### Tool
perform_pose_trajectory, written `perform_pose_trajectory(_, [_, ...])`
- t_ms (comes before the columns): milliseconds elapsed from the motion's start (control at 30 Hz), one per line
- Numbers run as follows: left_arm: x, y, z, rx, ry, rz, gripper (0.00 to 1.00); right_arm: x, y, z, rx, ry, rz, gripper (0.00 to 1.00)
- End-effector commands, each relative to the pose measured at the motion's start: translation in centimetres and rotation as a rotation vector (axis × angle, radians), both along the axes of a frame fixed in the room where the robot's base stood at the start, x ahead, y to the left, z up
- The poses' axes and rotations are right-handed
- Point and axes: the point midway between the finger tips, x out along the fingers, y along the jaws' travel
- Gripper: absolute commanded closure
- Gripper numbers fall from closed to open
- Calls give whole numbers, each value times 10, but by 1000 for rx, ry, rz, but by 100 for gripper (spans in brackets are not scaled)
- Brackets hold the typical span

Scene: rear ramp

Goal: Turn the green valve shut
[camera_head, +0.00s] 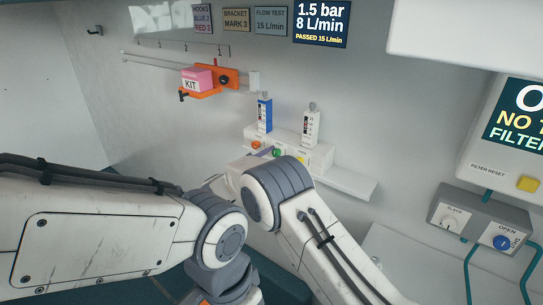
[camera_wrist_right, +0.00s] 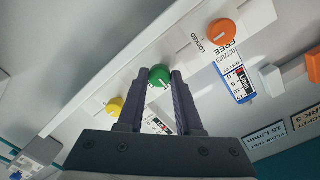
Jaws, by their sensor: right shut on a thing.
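The green valve (camera_head: 277,152) is a small round knob on the white wall unit, below the two flow meters. In the right wrist view the green valve (camera_wrist_right: 160,75) sits between the tips of my right gripper (camera_wrist_right: 159,82), which is shut on it. A pale mark shows on the knob's face. In the head view my right arm and wrist hide most of this gripper. My left arm comes in from the left and bends downward; its gripper is not in view.
An orange knob (camera_wrist_right: 221,31) and a yellow knob (camera_wrist_right: 115,107) flank the green valve. Above stand a blue flow meter (camera_head: 264,114) and a white one (camera_head: 311,126). A pink kit box (camera_head: 197,79) sits in an orange bracket. A grey control box (camera_head: 478,218) is at right.

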Motion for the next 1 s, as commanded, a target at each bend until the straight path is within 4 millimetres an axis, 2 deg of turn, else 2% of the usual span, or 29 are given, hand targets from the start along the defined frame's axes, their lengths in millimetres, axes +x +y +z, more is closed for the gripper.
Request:
perform_pose_trajectory(333, [0,0,0,0,0,0,20,-1,-1,-2,-3,4,-3,100])
perform_pose_trajectory(367, [0,0,0,0,0,0,20,-1,-1,-2,-3,4,-3,58])
perform_pose_trajectory(400, [0,0,0,0,0,0,20,-1,-1,-1,-3,4,-3,43])
perform_pose_trajectory(433, [0,0,0,0,0,0,20,0,-1,-1,-2,4,-2,36])
perform_pose_trajectory(1000, [0,0,0,0,0,0,20,-6,3,1,-1,3,-8,36])
